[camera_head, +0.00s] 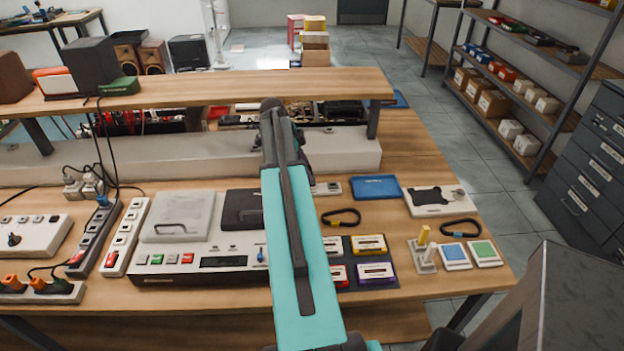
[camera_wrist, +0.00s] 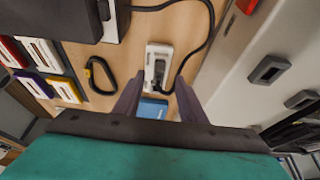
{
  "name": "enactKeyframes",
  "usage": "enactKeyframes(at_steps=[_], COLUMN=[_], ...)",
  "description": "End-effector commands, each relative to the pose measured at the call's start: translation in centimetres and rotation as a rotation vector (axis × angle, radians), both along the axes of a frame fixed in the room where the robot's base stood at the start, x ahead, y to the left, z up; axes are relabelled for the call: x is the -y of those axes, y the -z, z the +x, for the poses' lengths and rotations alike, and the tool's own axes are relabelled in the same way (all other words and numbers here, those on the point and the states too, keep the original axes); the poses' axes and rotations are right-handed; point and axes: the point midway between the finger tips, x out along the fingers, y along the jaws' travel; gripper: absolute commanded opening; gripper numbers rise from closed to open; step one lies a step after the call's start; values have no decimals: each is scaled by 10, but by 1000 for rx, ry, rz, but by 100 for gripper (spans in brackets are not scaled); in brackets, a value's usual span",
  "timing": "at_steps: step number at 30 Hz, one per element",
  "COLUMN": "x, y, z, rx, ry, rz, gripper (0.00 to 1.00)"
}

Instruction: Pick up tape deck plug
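A small white socket block (camera_wrist: 151,49) lies on the wooden bench, and it also shows in the head view (camera_head: 330,188), partly behind my arm. A dark plug (camera_wrist: 160,70) on a black cable appears to sit in this block; its exact seating is hard to tell. The cable loops up and around from it. My gripper (camera_wrist: 159,80) is open, its two dark fingers on either side of the block's near end, with no clear contact. In the head view my teal arm hides most of the gripper. The tape deck (camera_head: 200,262) stands on the bench to the left.
A blue box (camera_head: 375,187) lies close to the socket block. A pale raised ledge (camera_head: 215,152) and a wooden shelf (camera_head: 235,88) stand behind. Power strips (camera_head: 125,237) are at the left.

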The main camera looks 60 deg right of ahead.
Motion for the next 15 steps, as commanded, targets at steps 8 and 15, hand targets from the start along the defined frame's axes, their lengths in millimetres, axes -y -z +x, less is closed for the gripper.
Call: enactKeyframes(at_steps=[8, 15], x=[4, 5], y=[21, 26], z=[-8, -9], rx=[-1, 1], ry=[0, 0], rz=[1, -1], gripper=[38, 38])
